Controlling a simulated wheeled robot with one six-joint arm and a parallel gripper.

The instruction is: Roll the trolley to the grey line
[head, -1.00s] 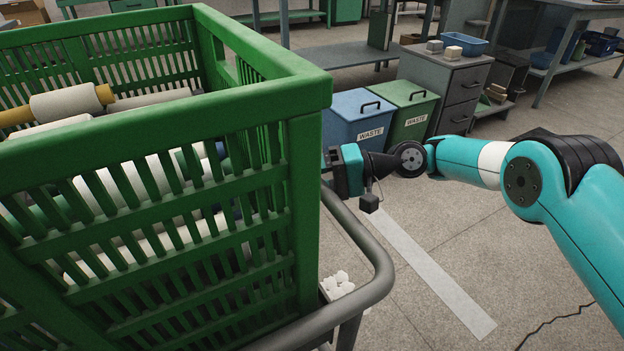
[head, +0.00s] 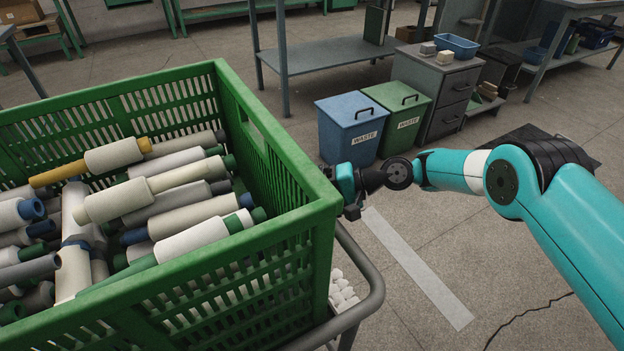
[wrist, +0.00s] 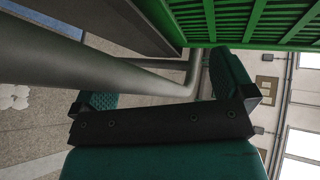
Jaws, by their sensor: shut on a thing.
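The trolley shows its grey tube rail (head: 372,290) at lower middle of the head view, beneath a big green slatted crate (head: 270,250). My gripper (head: 346,186) is at the crate's right corner, its fingertips partly hidden there. In the wrist view my gripper (wrist: 165,85) has its green pads on either side of the trolley's grey tube (wrist: 60,55), and it is shut on it. The crate's underside and slats (wrist: 250,20) are above. The grey line (head: 420,268) is a pale strip on the floor, right of the trolley; its far end is close to my gripper.
The crate holds many yarn cones and tubes (head: 180,195). Small white items (head: 343,292) lie low on the trolley. Blue (head: 348,130) and green (head: 405,115) waste bins and a drawer cabinet (head: 445,95) stand beyond the line. Floor right of the line is open, with a crack.

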